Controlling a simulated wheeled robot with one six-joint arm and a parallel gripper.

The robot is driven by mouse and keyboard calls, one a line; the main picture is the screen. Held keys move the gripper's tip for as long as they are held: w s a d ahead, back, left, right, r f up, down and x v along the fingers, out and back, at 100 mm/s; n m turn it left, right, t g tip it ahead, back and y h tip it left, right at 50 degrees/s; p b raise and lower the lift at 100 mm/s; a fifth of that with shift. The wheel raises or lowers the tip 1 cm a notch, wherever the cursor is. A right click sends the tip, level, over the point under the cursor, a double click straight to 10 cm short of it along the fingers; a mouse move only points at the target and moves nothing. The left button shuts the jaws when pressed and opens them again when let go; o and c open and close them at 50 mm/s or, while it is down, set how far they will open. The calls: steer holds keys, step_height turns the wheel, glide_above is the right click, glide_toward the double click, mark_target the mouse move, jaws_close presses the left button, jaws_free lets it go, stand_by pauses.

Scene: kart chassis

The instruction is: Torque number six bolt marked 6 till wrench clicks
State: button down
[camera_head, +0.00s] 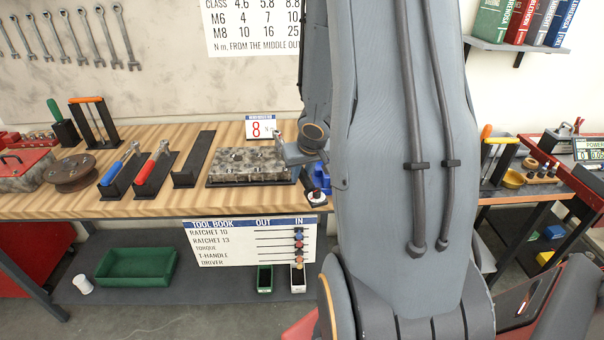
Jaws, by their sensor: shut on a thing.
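A mottled metal block (238,170) with several bolt heads on top lies on a dark tray on the wooden bench. No bolt number, 6 included, is readable at this size. My gripper (287,152) is at the block's right end, low over it, and largely hidden by my own arm. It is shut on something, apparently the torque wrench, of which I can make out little. I cannot tell whether it is seated on a bolt. A sign (261,127) behind the block shows a red 8. A long black cradle (193,160) left of the block is empty.
Blue-handled (123,165) and red-handled (154,168) tools lie in black cradles to the left. A small black-and-white item (316,197) stands at the bench's front edge. A tool book board (250,241) hangs below. My arm blocks the bench's right part.

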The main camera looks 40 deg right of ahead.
steer(key=shift+f+b, duration=0.45)
steer(key=shift+f, duration=0.05)
stand_by(0.3)
